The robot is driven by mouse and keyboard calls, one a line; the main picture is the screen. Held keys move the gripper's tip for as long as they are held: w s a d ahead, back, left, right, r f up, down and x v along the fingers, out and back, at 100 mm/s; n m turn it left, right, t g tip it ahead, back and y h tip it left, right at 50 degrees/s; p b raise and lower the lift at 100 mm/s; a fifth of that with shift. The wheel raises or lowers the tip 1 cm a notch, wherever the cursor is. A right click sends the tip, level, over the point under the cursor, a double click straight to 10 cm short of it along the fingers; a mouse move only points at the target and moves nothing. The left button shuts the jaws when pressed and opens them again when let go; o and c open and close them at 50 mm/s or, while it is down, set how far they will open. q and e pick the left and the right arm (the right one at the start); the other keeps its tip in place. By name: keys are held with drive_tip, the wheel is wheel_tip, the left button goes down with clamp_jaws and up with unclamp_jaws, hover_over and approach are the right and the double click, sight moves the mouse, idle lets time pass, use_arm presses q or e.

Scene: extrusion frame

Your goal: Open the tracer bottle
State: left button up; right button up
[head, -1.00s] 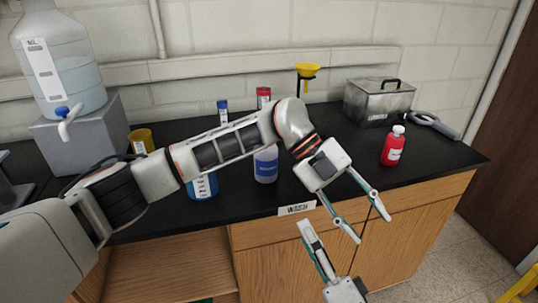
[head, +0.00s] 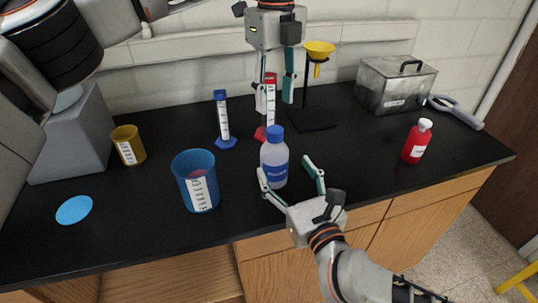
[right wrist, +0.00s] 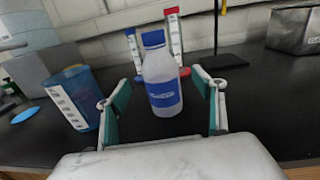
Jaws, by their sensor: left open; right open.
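A bottle with a blue cap and a blue label (head: 274,160) stands upright on the black bench; its label is too small to read. My right gripper (head: 286,168) is open at bench height, with its fingers on either side of the bottle. The right wrist view shows the bottle (right wrist: 160,75) between the spread fingers, with gaps on both sides. My left gripper (head: 277,90) is open and empty, pointing down above and behind the blue cap. A red bottle with a white cap (head: 416,142) stands apart at the right; I cannot tell which is the tracer.
A blue beaker (head: 196,182) stands left of the bottle. Blue-topped (head: 222,120) and red-topped (head: 270,82) cylinders stand behind. A yellow cup (head: 128,145), blue disc (head: 74,210), yellow funnel on a stand (head: 319,50) and metal box (head: 395,85) are farther out.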

sight(274, 152)
use_arm(q)
drive_tip(key=shift+r, duration=0.15)
use_arm(e)
drive_tip(key=shift+w+a, duration=0.1)
drive_tip(key=shift+w, duration=0.05)
use_arm(q)
drive_tip(key=shift+s, duration=0.2)
use_arm(e)
drive_tip(key=shift+w+a, duration=0.1)
drive_tip(key=shift+w, duration=0.15)
drive_tip(key=shift+x, duration=3.25)
